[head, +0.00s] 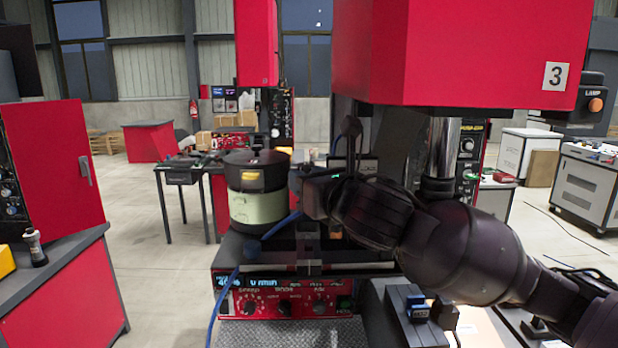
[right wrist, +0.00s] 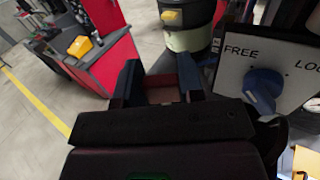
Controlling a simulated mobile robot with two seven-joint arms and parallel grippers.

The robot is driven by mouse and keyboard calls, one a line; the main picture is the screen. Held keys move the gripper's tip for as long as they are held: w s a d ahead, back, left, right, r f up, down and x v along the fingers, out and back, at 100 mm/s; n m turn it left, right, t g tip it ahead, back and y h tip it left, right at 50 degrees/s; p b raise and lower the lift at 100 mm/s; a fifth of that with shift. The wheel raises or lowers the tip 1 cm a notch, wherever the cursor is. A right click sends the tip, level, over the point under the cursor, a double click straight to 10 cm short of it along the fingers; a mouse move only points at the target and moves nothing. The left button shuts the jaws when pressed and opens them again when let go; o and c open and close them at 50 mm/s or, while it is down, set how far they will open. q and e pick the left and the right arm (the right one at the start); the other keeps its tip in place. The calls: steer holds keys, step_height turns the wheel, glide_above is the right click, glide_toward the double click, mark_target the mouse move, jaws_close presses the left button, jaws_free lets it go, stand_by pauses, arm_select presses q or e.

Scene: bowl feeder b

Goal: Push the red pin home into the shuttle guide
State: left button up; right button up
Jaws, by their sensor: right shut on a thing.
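My right gripper (right wrist: 160,82) is shut on a dull red-brown piece (right wrist: 160,95), which I take to be the red pin. Only a small part of it shows between the dark fingers. In the head view my right arm reaches in from the right, and its gripper end (head: 315,198) is beside the bowl feeder, above the red control box. The pin cannot be made out there. The shuttle guide cannot be picked out clearly; dark blocks (head: 308,250) stand under the gripper, partly covered by it. My left gripper is not in view.
The black and pale green bowl feeder (head: 257,208) stands left of my gripper; it also shows in the right wrist view (right wrist: 188,35). A FREE/LOCK plate with a blue knob (right wrist: 262,88) is close on the right. The red control box (head: 290,303) has several dials. A blue cable (head: 225,290) hangs at its left.

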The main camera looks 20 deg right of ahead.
steer(key=shift+f+b, duration=0.8)
steer(key=shift+f, duration=0.75)
steer(key=shift+f+b, duration=0.4)
steer(key=shift+f, duration=0.4)
arm_select(q)
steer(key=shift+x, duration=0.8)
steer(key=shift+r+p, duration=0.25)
steer(key=shift+p, duration=0.1)
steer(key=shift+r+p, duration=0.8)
steer(key=shift+p, duration=0.05)
arm_select(e)
steer(key=shift+f, duration=1.4)
stand_by(2.2)
